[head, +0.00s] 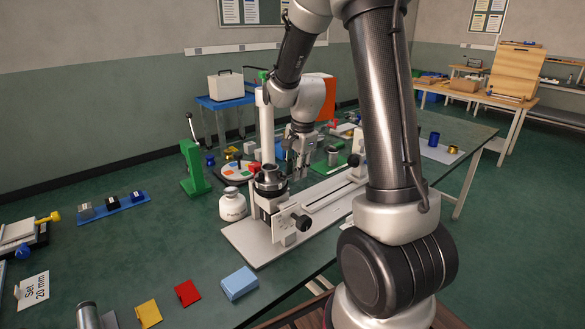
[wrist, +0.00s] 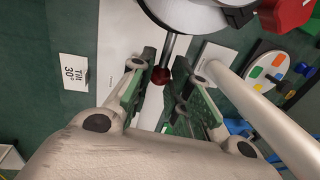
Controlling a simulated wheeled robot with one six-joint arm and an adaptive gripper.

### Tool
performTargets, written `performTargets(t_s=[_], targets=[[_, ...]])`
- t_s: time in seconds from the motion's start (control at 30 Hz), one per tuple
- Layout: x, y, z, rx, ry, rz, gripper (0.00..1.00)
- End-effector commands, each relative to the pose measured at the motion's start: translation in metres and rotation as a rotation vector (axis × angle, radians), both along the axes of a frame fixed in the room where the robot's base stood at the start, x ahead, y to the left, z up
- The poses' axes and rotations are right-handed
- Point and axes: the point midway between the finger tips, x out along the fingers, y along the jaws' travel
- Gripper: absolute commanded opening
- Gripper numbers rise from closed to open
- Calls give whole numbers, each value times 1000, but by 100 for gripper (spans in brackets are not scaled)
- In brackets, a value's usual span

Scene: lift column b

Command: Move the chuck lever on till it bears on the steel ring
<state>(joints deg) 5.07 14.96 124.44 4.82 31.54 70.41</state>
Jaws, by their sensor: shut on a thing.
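The chuck (head: 270,187) is a dark round body on a pale base plate (head: 247,240), with a grey steel ring (head: 269,170) at its top. In the wrist view only part of the round chuck (wrist: 192,18) shows at the top edge. The chuck lever (wrist: 173,47) is a thin steel rod running from the chuck to a dark red ball knob (wrist: 160,75). My gripper (head: 298,172) is just right of the chuck. In the wrist view its green-padded fingers (wrist: 162,79) are shut on the lever at the knob. Whether anything inside the chuck touches the ring is hidden.
A white post (head: 266,125) stands close behind the chuck; a pale column (wrist: 258,112) also crosses the wrist view's right. A white jar (head: 232,206) is left of the chuck, a green lever stand (head: 193,168) farther left. A "Tilt 30°" card (wrist: 74,72) lies nearby.

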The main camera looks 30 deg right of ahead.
Motion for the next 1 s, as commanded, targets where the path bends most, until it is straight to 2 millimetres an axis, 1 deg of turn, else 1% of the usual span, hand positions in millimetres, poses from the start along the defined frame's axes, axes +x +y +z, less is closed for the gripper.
performTargets(t_s=[0.1,0.3,1.0], targets=[[-6,-1,-1,0,4,-43,0],[-9,-1,-1,0,4,-80,0],[-10,-1,-1,0,6,-82,0]])
